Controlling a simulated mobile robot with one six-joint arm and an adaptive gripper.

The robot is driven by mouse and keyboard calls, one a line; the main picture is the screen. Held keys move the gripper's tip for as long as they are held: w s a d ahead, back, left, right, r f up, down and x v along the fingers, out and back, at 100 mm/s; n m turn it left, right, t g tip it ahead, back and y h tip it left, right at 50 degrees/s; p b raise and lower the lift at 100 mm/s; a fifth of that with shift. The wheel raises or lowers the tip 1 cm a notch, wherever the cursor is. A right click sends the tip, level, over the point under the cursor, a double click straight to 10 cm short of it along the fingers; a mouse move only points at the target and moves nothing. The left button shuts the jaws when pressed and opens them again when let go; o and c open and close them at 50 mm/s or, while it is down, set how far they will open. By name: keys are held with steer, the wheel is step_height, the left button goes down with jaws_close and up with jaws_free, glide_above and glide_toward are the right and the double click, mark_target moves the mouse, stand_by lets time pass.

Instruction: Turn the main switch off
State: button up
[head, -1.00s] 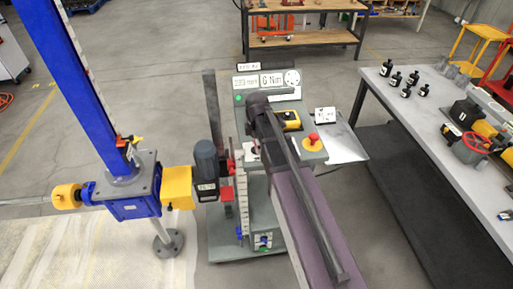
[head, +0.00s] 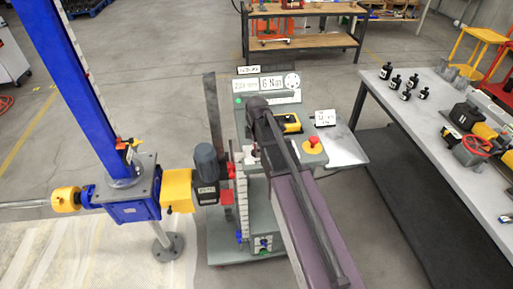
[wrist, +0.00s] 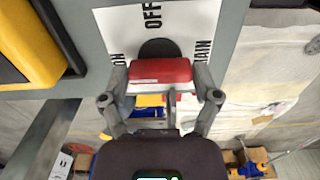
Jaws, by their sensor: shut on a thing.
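The main switch has a red handle (wrist: 160,71) with a dark round part behind it. It sits on a white label plate (wrist: 200,22) marked ON at left, OFF at top and MAIN at right in the wrist view. My gripper (wrist: 158,78) has one finger at each end of the red handle and is shut on it. The handle lies level across the wrist view, below the word OFF. In the head view my arm reaches over the control stand (head: 242,120) and hides the switch and fingertips.
A red mushroom button (head: 313,143) and a yellow-and-black device (head: 290,123) are on the stand, right of my arm. A motor (head: 206,165) and blue screw jack (head: 132,205) stand to its left. A table (head: 450,165) with parts is at right.

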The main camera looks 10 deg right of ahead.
steer(key=shift+m, duration=0.3)
steer(key=m, duration=1.2)
steer(key=shift+m, duration=0.3)
steer(key=m, duration=0.4)
steer(key=shift+s+m, duration=0.1)
steer(key=shift+m, duration=0.2)
steer(key=o, duration=1)
steer(key=shift+c, duration=0.2)
